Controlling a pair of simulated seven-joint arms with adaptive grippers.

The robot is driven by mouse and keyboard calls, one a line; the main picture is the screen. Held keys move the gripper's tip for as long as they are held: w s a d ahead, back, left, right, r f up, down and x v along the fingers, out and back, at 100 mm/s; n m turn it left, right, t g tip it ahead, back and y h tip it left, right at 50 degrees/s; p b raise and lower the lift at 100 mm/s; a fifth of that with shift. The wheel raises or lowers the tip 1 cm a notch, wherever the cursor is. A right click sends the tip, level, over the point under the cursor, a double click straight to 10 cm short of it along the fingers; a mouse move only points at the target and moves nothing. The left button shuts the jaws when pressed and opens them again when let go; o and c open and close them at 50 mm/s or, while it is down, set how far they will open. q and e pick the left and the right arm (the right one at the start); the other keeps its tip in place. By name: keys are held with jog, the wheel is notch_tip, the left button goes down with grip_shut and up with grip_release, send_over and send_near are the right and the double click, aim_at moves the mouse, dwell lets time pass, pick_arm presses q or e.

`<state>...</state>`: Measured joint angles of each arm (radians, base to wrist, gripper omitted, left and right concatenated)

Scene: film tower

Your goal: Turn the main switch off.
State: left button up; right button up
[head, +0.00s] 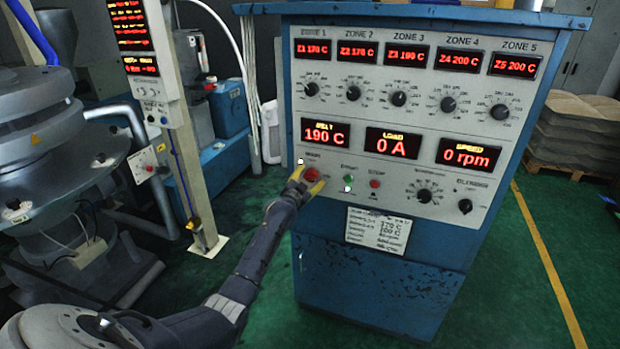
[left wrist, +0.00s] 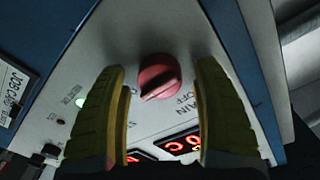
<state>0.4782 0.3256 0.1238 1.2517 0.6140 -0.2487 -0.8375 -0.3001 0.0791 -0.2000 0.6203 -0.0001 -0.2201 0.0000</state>
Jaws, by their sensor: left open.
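The main switch (head: 311,175) is a red rotary knob at the lower left of the control cabinet's (head: 376,293) grey panel. In the left wrist view the red knob (left wrist: 159,77) shows between my two yellow fingers, with a "MAIN ... OFF" label beside it. My left gripper (head: 308,182) is open at the panel, with a finger on each side of the knob. In the left wrist view the gripper (left wrist: 160,115) shows gaps between both fingers and the knob. The fingers partly cover the knob in the head view. My right gripper is not in view.
A green start button (head: 348,179) and a red stop button (head: 375,183) sit just right of the switch. Lit displays read 190 C, 0 A and 0 rpm. A post with a display (head: 140,40) stands left.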

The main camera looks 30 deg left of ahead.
pick_arm(q)
jog(key=shift+w, duration=0.2)
jog(key=c, duration=1.3)
